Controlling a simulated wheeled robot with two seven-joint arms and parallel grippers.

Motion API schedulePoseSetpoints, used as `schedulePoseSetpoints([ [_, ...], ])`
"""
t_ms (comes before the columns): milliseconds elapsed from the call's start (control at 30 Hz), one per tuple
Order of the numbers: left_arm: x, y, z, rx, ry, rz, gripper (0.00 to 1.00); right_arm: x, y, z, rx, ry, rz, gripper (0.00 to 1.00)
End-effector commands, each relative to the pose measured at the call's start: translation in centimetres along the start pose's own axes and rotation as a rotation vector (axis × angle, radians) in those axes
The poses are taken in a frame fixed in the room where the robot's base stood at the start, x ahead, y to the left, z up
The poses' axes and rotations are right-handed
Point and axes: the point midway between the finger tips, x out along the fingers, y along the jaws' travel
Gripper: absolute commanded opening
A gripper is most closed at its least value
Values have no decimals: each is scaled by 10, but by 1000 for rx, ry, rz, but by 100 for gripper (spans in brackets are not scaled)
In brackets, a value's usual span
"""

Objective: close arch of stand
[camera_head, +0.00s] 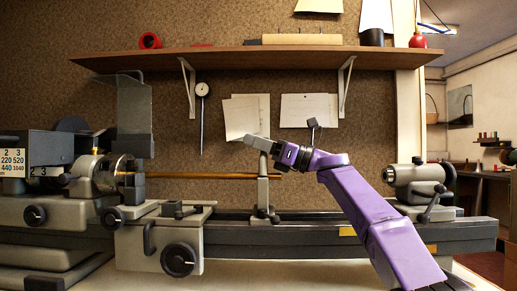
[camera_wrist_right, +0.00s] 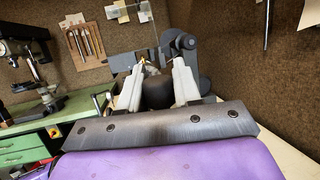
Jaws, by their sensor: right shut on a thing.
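The stand (camera_head: 263,193) is a slim grey post on the lathe bed, with the long brass tube (camera_head: 220,176) running at its height. A pale grey bar, the arch (camera_head: 258,143), sits at its top, tilted and reaching up to the left. My right gripper (camera_head: 279,153) comes in from the right and is shut at the arch's right side. The wrist view shows its two pale fingers (camera_wrist_right: 160,80) near a grey part of the stand with a round dark knob (camera_wrist_right: 186,42). The exact contact is partly hidden. My left gripper is not in view.
The lathe chuck (camera_head: 97,172) and raised grey guard (camera_head: 134,105) stand left; the tailstock (camera_head: 415,174) stands right. A wooden shelf (camera_head: 250,57) hangs above. A green cabinet (camera_wrist_right: 45,145) shows in the wrist view.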

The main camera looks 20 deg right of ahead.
Motion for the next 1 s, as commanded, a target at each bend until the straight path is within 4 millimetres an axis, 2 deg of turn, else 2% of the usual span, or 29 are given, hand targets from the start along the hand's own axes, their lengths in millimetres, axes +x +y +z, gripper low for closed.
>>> schedulePoseSetpoints([
  [533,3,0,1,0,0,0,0,-2,1,-1,-22,-4,7,0],
  [567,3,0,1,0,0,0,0,-2,1,-1,-22,-4,7,39],
  [600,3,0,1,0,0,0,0,-2,1,-1,-22,-4,7,52],
  [867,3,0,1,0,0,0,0,-2,1,-1,-21,-5,6,54],
  [1000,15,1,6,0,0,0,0,-14,1,-5,-21,-5,5,54],
])
